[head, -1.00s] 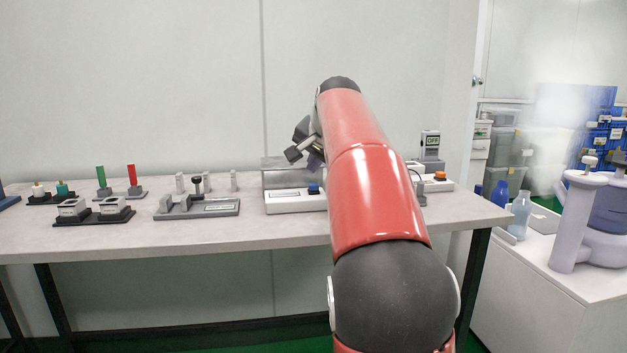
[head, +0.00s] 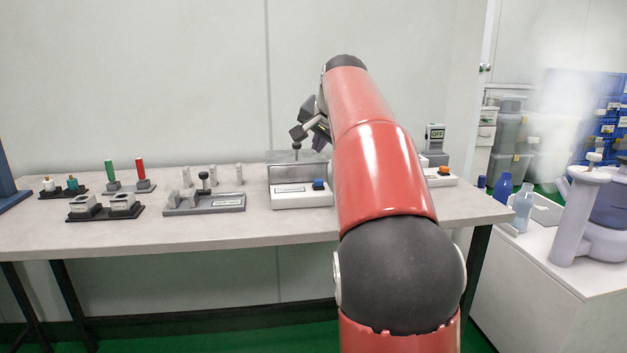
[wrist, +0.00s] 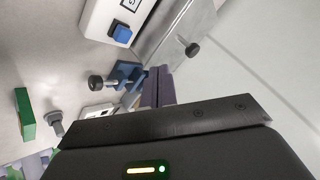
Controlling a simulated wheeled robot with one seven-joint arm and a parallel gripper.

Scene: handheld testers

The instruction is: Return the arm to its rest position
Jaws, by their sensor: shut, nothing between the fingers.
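My red arm (head: 378,165) reaches forward over the table and covers the middle right of the head view. My gripper (wrist: 159,87) shows in the wrist view as two purple-grey fingers pressed together with nothing between them. In the head view the gripper (head: 316,141) is partly hidden behind the arm, above the table near a metal box. The fingers look clear of the things below.
On the table (head: 200,230) stand a metal box (head: 290,172), a white unit with a blue button (head: 318,184), a grey fixture (head: 205,203) and red and green handles (head: 140,172). A tester reading OFF (head: 435,133) is right of my arm. Open air lies above the table's left half.

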